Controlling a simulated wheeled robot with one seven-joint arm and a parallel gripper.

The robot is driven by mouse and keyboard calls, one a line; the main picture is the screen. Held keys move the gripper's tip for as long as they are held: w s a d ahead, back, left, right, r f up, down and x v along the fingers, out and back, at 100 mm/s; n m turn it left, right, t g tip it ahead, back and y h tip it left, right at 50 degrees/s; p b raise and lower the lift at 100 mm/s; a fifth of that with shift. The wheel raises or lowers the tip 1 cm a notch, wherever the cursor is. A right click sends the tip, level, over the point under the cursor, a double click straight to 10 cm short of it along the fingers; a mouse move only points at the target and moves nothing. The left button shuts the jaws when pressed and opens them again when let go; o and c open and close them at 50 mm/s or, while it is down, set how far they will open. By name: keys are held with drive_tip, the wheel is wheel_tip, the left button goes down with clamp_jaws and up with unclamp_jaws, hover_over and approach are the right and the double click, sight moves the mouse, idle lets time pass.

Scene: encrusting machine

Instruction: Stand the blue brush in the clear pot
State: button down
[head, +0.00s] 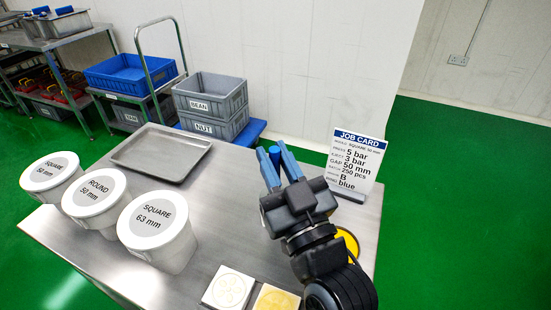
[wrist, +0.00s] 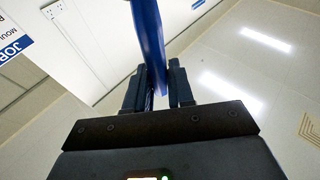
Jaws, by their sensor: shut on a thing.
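My gripper (head: 272,150) is over the right part of the steel table in the head view, its fingers pointing away toward the back wall. It is shut on the blue brush (head: 275,153), of which only a small dark blue end shows between the fingertips. In the wrist view the fingers (wrist: 160,68) close on the brush (wrist: 150,35), a long blue piece that runs up out of the picture. I cannot make out the clear pot in either view; my gripper and arm hide part of the table.
Three white lidded tubs (head: 158,228) stand on the table's left. An empty metal tray (head: 160,152) lies at the back left. A job card (head: 353,160) stands at the right edge. Two square plates (head: 229,289) lie at the front. The table's middle is bare.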

drive_tip(key=c, duration=0.9)
unclamp_jaws()
drive_tip(key=shift+r+p, duration=0.95)
drive_tip(key=shift+r, duration=1.1)
drive_tip(key=shift+d+b, duration=0.25)
drive_tip(key=shift+b, duration=0.2)
drive_tip(key=s+d+r+b, duration=0.3)
drive_tip(key=d+r, duration=0.4)
drive_tip(key=d, duration=0.3)
drive_tip(key=shift+d, duration=0.35)
drive_tip(key=shift+f, duration=0.1)
